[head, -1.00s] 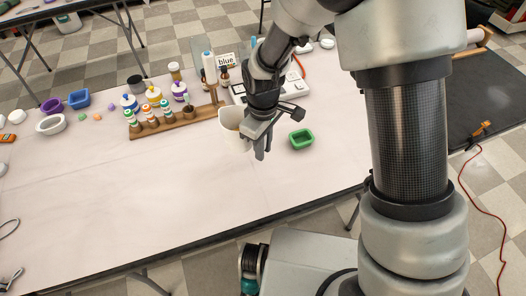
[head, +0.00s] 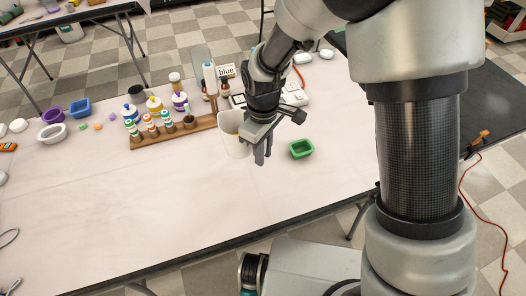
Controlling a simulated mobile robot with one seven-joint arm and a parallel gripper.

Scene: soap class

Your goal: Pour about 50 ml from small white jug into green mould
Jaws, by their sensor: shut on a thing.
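The small white jug (head: 234,136) is held in my gripper (head: 262,157) over the middle of the table. My gripper is shut on the jug, at its right side. The jug looks upright or nearly so, and part of it is hidden behind the gripper. I cannot tell its exact height above the table or see its contents clearly. The green mould (head: 301,149) sits on the table to the right of the jug and gripper, with its open top showing. The jug is apart from the mould.
A wooden rack (head: 172,133) with several small bottles stands behind and left of the jug. Purple (head: 53,116), blue (head: 80,108) and white (head: 52,133) moulds sit at the left. The table's front (head: 180,205) is clear.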

